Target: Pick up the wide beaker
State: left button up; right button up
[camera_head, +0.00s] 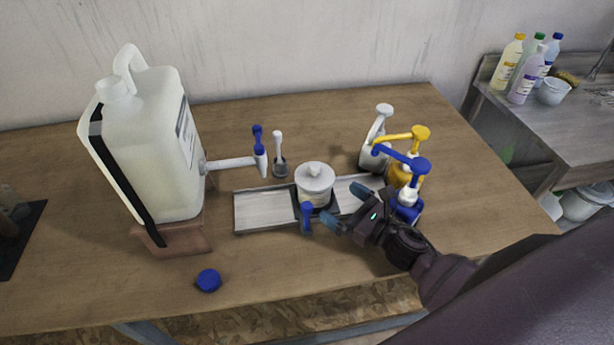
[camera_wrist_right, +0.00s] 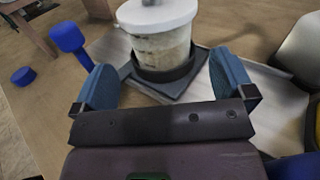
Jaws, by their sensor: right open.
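The wide beaker (camera_head: 316,192) appears to be the pale, wide cup with a white knobbed lid near the middle of the table. It stands upright in a dark square holder (camera_head: 328,213) on a long grey tray (camera_head: 262,210). My right gripper (camera_head: 347,207) is open and empty at the right front of the cup, with its fingers towards it. In the right wrist view the cup (camera_wrist_right: 160,50) is ahead, between the lines of the blue fingers (camera_wrist_right: 165,85) and beyond their tips. I cannot tell any contact. My left gripper is out of view.
A blue-topped scoop-like piece (camera_head: 306,214) stands close in front of the cup. White, yellow and blue pump bottles (camera_head: 407,200) crowd the right. A large white canister (camera_head: 160,150) with a spout stands left. A blue cap (camera_head: 209,280) lies at the front; the table around it is clear.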

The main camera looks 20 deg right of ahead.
aim_at(328, 194)
jog(key=shift+w+a, duration=0.2)
jog(key=shift+w, duration=0.45)
jog(key=shift+w+a, duration=0.3)
jog(key=shift+w, duration=0.2)
pick_arm(q)
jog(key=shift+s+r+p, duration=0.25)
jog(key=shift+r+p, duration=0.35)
jog(key=shift+p, duration=0.1)
pick_arm(e)
jog(key=shift+x, duration=2.45)
jog(key=shift+f, duration=0.15)
jog(key=c, duration=0.8)
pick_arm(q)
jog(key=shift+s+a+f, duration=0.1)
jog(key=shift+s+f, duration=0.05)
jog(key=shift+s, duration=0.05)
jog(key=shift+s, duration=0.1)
